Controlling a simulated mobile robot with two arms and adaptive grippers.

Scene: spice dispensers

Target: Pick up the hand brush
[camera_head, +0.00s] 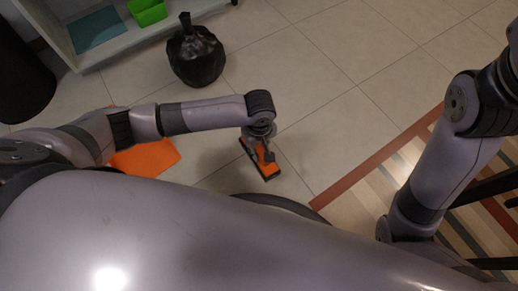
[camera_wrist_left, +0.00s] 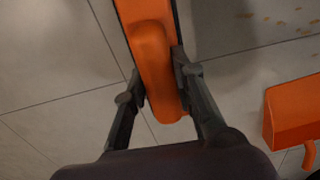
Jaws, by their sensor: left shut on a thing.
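The hand brush (camera_head: 257,158) is orange with a dark edge and shows in the head view below my left gripper (camera_head: 262,145). In the left wrist view the orange handle of the brush (camera_wrist_left: 155,60) runs up from between the two dark fingers of my left gripper (camera_wrist_left: 160,92). The fingers press on both sides of the handle's end. I cannot tell whether the brush touches the floor. My right arm shows at the right in the head view, but its gripper is out of sight.
An orange dustpan (camera_head: 146,158) lies on the tiled floor, partly behind my left arm; it also shows in the left wrist view (camera_wrist_left: 292,108). A black bag (camera_head: 196,56) stands further back, near a low shelf (camera_head: 110,45) with a green box (camera_head: 147,11). A striped rug (camera_head: 385,180) lies right.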

